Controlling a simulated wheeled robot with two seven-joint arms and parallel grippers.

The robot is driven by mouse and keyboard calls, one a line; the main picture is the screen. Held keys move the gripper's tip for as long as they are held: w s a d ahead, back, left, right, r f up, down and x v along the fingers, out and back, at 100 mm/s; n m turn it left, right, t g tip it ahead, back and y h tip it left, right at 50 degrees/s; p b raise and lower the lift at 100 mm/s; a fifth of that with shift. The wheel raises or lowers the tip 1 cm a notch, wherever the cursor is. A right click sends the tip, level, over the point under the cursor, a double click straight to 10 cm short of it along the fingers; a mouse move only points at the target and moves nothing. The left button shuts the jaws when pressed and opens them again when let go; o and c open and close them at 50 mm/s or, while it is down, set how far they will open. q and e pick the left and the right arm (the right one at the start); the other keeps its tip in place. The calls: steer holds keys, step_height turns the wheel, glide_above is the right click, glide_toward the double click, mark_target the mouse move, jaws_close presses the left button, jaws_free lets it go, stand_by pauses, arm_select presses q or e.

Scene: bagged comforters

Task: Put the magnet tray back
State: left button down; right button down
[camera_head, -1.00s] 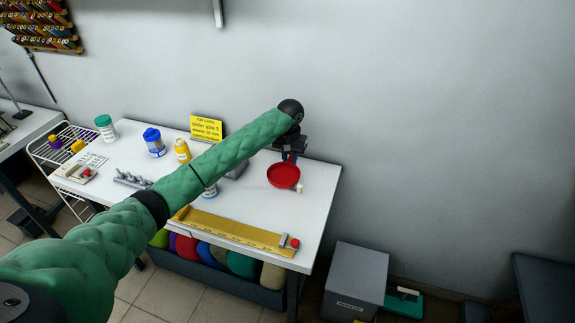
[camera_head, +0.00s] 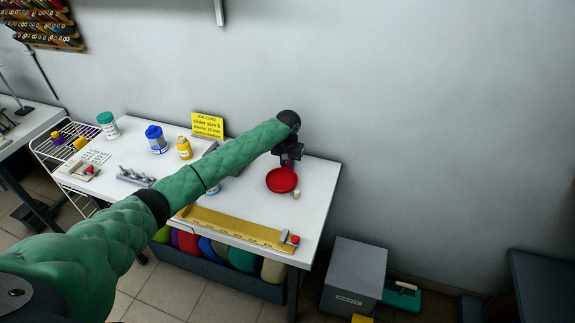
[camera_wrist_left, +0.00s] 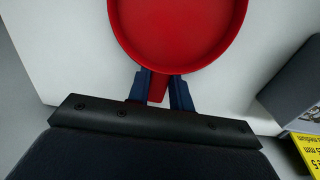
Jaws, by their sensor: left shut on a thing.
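The magnet tray is a round red dish (camera_head: 281,180) near the right end of the white table (camera_head: 312,200). It also shows in the left wrist view (camera_wrist_left: 180,30), where a short red handle runs between my fingers. My left gripper (camera_head: 289,163) is at the tray's far side, shut on that handle. Its blue fingers (camera_wrist_left: 160,88) press on both sides of it. I cannot tell whether the tray touches the table. A small pale piece (camera_head: 296,194) stands beside the tray's right rim. My right gripper is not in view.
A yellow ruler strip (camera_head: 235,226) with a red-knobbed piece (camera_head: 294,239) lies along the front edge. A yellow sign (camera_head: 208,125), a blue-lidded jar (camera_head: 155,139) and a yellow bottle (camera_head: 184,147) stand at the back. A grey box (camera_head: 354,277) is on the floor to the right.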

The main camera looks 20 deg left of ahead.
arm_select(q)
steer(key=c, duration=1.3)
jaws_free()
steer(key=shift+o, duration=0.2)
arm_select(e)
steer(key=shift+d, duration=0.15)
arm_select(q)
steer(key=shift+r, duration=0.4)
step_height(320, 180, up, 11)
steer(key=b, duration=0.3)
steer(key=shift+r+b, duration=0.2)
steer(key=shift+b, duration=0.1)
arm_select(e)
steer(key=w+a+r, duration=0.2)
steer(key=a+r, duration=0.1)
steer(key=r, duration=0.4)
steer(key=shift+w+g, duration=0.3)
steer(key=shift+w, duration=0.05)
